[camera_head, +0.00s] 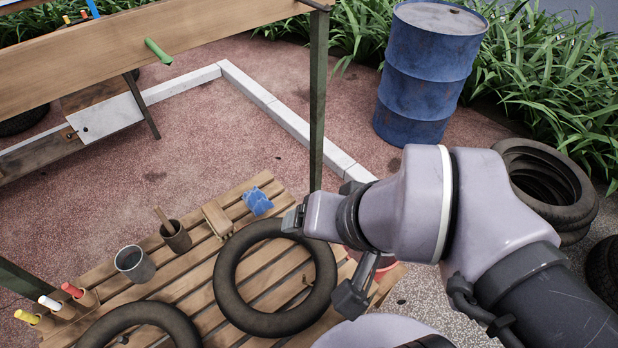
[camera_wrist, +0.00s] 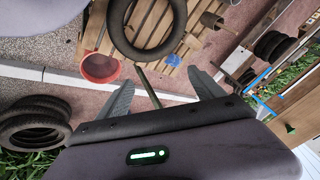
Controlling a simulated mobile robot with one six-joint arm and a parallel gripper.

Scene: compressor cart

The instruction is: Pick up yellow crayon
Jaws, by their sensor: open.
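The yellow crayon (camera_head: 27,317) is at the lower left of the head view, tilted in a small wooden holder at the slatted wooden table's left end. A white crayon (camera_head: 49,302) and a red crayon (camera_head: 72,290) stand in similar holders beside it. My gripper (camera_wrist: 160,88) shows in the wrist view with its two fingers spread and nothing between them. It is well away from the yellow crayon, on the right side of the head view. The yellow crayon cannot be made out in the wrist view.
On the slatted table (camera_head: 193,272) are two tires (camera_head: 226,268), a metal cup (camera_head: 134,264), a brown cup (camera_head: 176,236) and a blue cloth (camera_head: 257,201). A green post (camera_head: 318,100) rises behind. A red bucket (camera_wrist: 100,68) stands beside the table. A blue barrel (camera_head: 424,75) stands behind.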

